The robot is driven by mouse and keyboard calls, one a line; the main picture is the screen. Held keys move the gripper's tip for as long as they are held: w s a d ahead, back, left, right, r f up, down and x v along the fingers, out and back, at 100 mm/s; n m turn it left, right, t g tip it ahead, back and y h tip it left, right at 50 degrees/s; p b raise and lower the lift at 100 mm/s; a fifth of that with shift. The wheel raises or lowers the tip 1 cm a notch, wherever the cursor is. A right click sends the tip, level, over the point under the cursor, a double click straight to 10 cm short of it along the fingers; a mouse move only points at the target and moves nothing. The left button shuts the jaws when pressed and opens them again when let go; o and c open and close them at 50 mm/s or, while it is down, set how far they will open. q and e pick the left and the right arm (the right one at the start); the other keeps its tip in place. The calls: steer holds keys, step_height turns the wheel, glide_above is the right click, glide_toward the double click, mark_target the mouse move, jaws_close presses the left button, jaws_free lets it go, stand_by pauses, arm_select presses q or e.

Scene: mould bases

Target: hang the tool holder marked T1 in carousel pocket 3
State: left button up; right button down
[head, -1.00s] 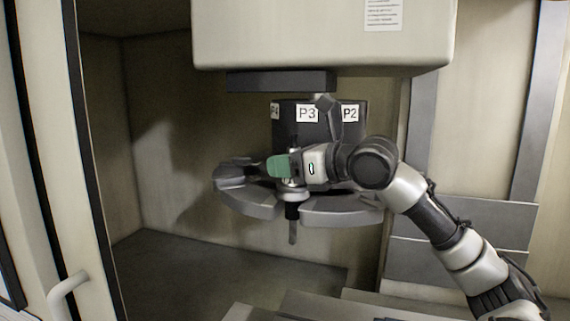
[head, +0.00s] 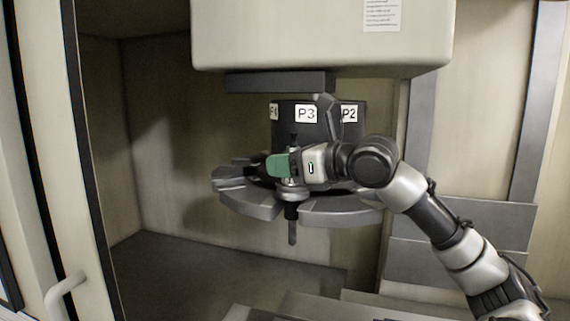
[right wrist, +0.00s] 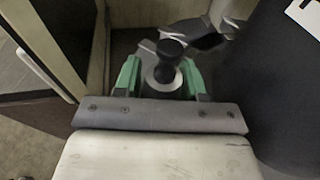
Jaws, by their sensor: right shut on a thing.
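My right gripper (head: 284,168) is shut on the tool holder (head: 292,211), which hangs upright below the green fingers with its dark tool pointing down. The holder stands at the front of the grey carousel (head: 345,211), in line with the P3 label (head: 307,114) in the head view. In the right wrist view the holder's dark knob (right wrist: 170,49) shows between the green fingertips (right wrist: 162,78). The fingers hide part of the holder and the pocket, so I cannot tell whether it is fully seated. No T1 mark is readable. My left gripper is not in view.
The P2 label (head: 349,114) is to the right of P3, and another label is partly cut off at left. A large beige housing (head: 320,35) hangs over the carousel. The cabinet door with a handle (head: 66,297) stands at the left. Open room lies below the carousel.

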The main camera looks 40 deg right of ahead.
steer(key=shift+f+b, duration=0.3)
steer(key=shift+b, duration=0.2)
stand_by(1.0)
steer(key=c, duration=0.6)
jaws_free()
steer(key=shift+s+a, duration=0.1)
steer(key=shift+s, duration=0.05)
steer(key=shift+o, duration=0.2)
steer(key=shift+f, duration=0.25)
steer(key=b+v, duration=0.6)
steer(key=v, duration=0.3)
steer(key=shift+s+r, duration=0.1)
steer(key=shift+s, duration=0.25)
steer(key=shift+s+d+r, duration=0.2)
steer(key=shift+s+d, duration=0.05)
steer(key=shift+s, duration=0.25)
